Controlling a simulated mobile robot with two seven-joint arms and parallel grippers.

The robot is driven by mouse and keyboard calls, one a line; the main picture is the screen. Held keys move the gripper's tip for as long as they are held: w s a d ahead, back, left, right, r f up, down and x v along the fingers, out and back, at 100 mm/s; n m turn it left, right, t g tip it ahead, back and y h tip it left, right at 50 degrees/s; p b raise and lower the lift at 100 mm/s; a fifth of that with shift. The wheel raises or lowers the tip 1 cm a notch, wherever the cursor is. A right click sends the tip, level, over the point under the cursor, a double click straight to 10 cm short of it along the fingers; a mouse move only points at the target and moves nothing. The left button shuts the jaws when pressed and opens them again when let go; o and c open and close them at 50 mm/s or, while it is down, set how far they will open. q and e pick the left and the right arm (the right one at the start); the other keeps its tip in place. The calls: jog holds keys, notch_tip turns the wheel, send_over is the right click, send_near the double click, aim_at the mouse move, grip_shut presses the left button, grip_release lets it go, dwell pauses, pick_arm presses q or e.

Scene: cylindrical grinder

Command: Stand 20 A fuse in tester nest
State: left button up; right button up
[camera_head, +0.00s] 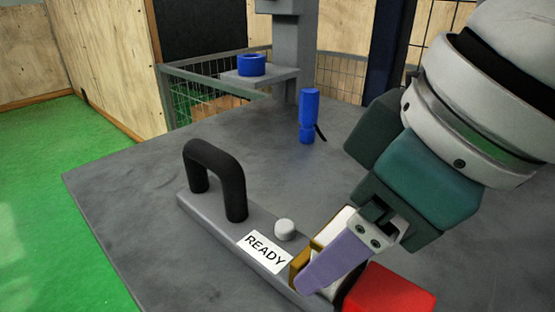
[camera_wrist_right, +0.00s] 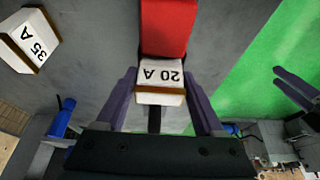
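The 20 A fuse (camera_wrist_right: 161,80), a white block with a gold-brown edge, sits between the purple fingers of my right gripper (camera_wrist_right: 160,92) in the right wrist view. The fingers appear closed on its sides. In the head view my right gripper (camera_head: 335,262) is at the near end of the tester (camera_head: 215,218), and a finger partly hides the fuse. The tester has a grey base, black handle (camera_head: 215,165), white button (camera_head: 284,229) and READY label (camera_head: 265,252). I cannot see a nest clearly. My left gripper (camera_wrist_right: 290,88) is open and empty in the right wrist view.
A 35 A fuse (camera_wrist_right: 30,42) is on the grey table (camera_head: 125,185). A blue bottle-like object (camera_head: 309,115) stands further back, and a blue ring (camera_head: 251,64) sits on a shelf. The table's left side is clear.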

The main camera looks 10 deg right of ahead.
jog(key=o, duration=0.3)
jog(key=p+v, duration=0.4)
jog(key=v, duration=0.8)
jog(key=shift+r, duration=0.15)
